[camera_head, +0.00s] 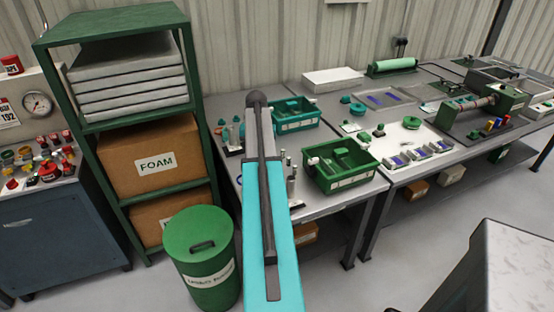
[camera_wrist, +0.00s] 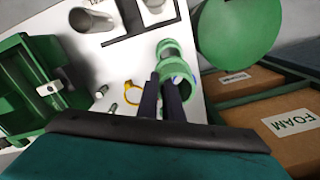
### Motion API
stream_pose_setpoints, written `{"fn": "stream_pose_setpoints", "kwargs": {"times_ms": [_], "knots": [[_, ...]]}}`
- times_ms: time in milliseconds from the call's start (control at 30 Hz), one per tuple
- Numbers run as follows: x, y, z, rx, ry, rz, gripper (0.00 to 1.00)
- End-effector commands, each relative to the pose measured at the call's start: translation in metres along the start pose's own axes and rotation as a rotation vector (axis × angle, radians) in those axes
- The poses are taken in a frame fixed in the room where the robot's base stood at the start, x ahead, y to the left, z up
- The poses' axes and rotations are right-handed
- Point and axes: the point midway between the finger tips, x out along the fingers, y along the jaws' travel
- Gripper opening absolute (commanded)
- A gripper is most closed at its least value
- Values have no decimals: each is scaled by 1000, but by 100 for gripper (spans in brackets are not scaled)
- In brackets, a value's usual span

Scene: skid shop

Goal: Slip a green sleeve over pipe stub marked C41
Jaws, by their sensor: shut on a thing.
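In the wrist view my gripper (camera_wrist: 162,82) points down over the pale bench top, with its two dark fingers close together. It is shut on a green sleeve (camera_wrist: 184,105), which lies against the fingers and is partly hidden by them. Another green ring-shaped piece (camera_wrist: 168,48) shows just beyond the fingertips. No C41 mark is readable. In the head view my arm hides the gripper; small metal stubs (camera_head: 291,186) stand on the bench beside it.
Green crates (camera_head: 341,165) stand on the bench right of my arm; one fills the left of the wrist view (camera_wrist: 22,75). A yellow ring (camera_wrist: 131,94) lies near the fingers. A green lidded bin (camera_head: 203,262) and a shelf rack (camera_head: 196,100) stand left of the bench.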

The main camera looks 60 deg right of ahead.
Motion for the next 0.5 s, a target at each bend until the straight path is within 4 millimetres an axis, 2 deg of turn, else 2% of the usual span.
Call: {"fn": "stream_pose_setpoints", "kwargs": {"times_ms": [33, 100, 500], "knots": [[-2, -19, 7, -43, 0, 0, 0], [-5, -42, 14, -97, 1, 0, 0], [-20, -166, 72, -411, 1, 0, 0]]}}
